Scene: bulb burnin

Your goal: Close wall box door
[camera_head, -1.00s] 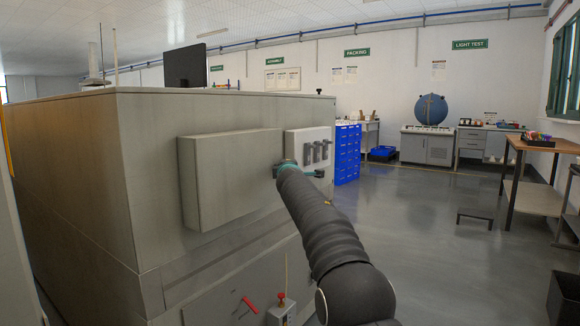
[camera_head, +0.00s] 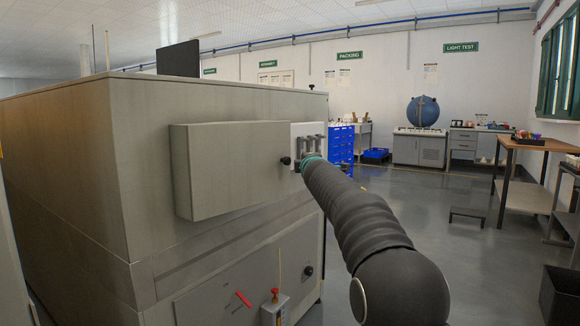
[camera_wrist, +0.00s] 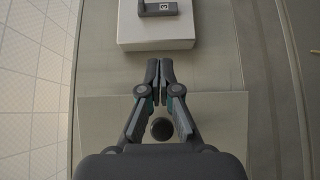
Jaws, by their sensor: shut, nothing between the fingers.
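The wall box (camera_head: 230,165) is a grey metal box on the side of a large grey cabinet. Its door face looks flush with the box, with no clear gap, though I cannot tell if it is fully shut. A round black knob (camera_head: 286,160) sits near its right edge. In the wrist view the door panel (camera_wrist: 105,120) and the knob (camera_wrist: 160,129) lie below my gripper (camera_wrist: 159,68). The fingertips are together and empty, past the panel's edge. In the head view my arm hides most of the gripper. I cannot tell whether it touches the door.
Below are a red handle (camera_head: 243,299) and a red-topped button post (camera_head: 275,305). Open floor (camera_head: 400,195) lies to the right.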

